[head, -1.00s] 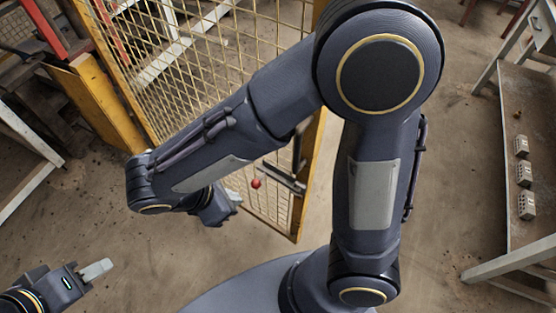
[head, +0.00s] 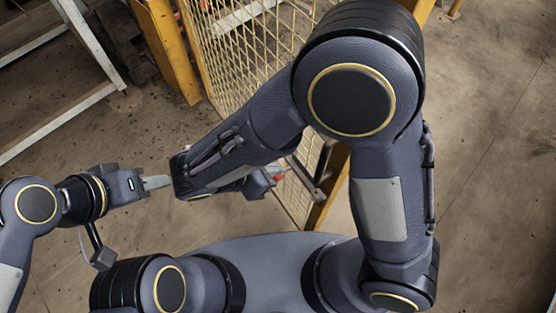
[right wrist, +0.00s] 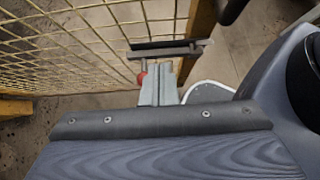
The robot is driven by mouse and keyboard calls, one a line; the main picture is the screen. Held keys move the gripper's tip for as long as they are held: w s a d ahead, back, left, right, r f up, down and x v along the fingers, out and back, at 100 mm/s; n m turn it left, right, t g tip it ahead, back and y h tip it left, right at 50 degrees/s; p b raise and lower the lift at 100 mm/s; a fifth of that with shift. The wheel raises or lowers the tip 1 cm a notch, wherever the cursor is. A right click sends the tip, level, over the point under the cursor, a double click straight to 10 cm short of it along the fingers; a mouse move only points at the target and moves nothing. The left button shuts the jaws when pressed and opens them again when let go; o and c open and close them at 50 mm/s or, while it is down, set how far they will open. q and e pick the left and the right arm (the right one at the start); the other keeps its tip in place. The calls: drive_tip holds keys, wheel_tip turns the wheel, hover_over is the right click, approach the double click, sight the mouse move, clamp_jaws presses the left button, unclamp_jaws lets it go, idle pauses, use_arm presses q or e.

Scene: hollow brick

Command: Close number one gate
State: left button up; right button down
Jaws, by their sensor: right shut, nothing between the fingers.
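The yellow mesh gate (head: 245,60) runs from the yellow post (head: 165,50) at the upper left towards me, partly hidden behind my right arm. Its near frame edge (head: 328,185) carries a dark latch bar and a red knob (head: 277,178). The mesh also fills the upper left of the right wrist view (right wrist: 80,40). My right gripper (head: 268,180) is shut and empty at the knob. In the right wrist view its fingers (right wrist: 160,85) stand just right of the red knob (right wrist: 142,78); contact is unclear. My left gripper (head: 155,183) is left of my right forearm, away from the gate; its finger gap is not visible.
A white metal frame (head: 90,40) stands at the upper left. Another yellow post (head: 424,10) shows at the top right.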

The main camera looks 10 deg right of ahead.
sight(312, 159)
drive_tip(key=x, duration=0.3)
drive_tip(key=d+r+x, duration=0.1)
drive_tip(key=x, duration=0.5)
drive_tip(key=shift+w+d+r, duration=0.15)
drive_tip(key=shift+w+d, duration=0.05)
drive_tip(key=shift+w, duration=0.15)
drive_tip(key=shift+w+d, duration=0.3)
drive_tip(key=shift+d, duration=0.2)
